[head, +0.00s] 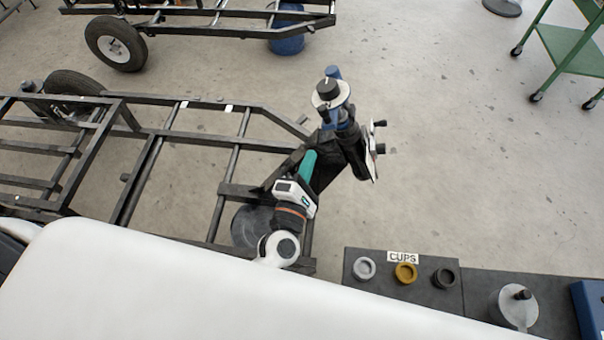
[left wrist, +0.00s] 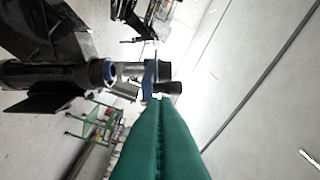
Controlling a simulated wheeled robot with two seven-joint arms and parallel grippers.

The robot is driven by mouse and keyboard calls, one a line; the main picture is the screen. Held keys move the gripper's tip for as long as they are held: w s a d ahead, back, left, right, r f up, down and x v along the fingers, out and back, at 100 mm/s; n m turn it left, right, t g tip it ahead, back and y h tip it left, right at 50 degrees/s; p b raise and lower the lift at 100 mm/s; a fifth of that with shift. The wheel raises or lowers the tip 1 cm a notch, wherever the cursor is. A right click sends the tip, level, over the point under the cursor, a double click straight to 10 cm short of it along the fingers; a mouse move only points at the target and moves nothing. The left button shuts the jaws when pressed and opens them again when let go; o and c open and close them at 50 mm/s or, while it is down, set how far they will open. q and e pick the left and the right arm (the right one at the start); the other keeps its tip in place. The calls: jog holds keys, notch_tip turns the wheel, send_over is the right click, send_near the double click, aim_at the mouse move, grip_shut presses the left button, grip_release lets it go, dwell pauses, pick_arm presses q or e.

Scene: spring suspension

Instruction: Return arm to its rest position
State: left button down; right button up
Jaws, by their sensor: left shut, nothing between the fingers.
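My left gripper (head: 310,155) is in the middle of the head view, its green fingers pointing up the picture toward a blue and black suspension assembly (head: 335,117). The assembly stands at the front corner of the black trailer frame (head: 232,189). In the left wrist view, the green fingers (left wrist: 160,101) are pressed together with nothing between them. The assembly's blue and silver parts (left wrist: 130,75) show just beyond the fingertips; I cannot tell whether they touch. My right gripper is not in view.
A black tray (head: 433,305) labelled CUPS holds grey, yellow and black cups at the lower right. A metal disc with a black knob (head: 517,306) lies beside it. A green cart (head: 570,48) stands at the upper right.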

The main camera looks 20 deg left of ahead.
pick_arm(q)
jog(key=s+a+f+m+g+h, duration=0.1)
jog(key=s+f+m+g, duration=0.3)
jog(key=f, duration=0.6)
jog(key=s+f+m+g+h, duration=0.15)
jog(key=s+f+m, duration=0.3)
jog(key=f, duration=0.55)
jog(key=s+a+f+m+g, duration=0.1)
jog(key=s+f+m+g, duration=0.2)
jog(key=f+m, duration=0.55)
jog(key=s+a+f+m+g+y, duration=0.1)
jog(key=s+a+f+m+g, duration=0.2)
jog(key=s+a+f, duration=0.3)
jog(key=s+a+f+m+g+y, duration=0.2)
jog(key=s+a+f+m+g, duration=0.2)
jog(key=s+f, duration=0.9)
jog(key=s+a+g, duration=0.2)
jog(key=s, duration=0.3)
jog(key=shift+a+f+b, duration=0.2)
jog(key=shift+f+b, duration=0.1)
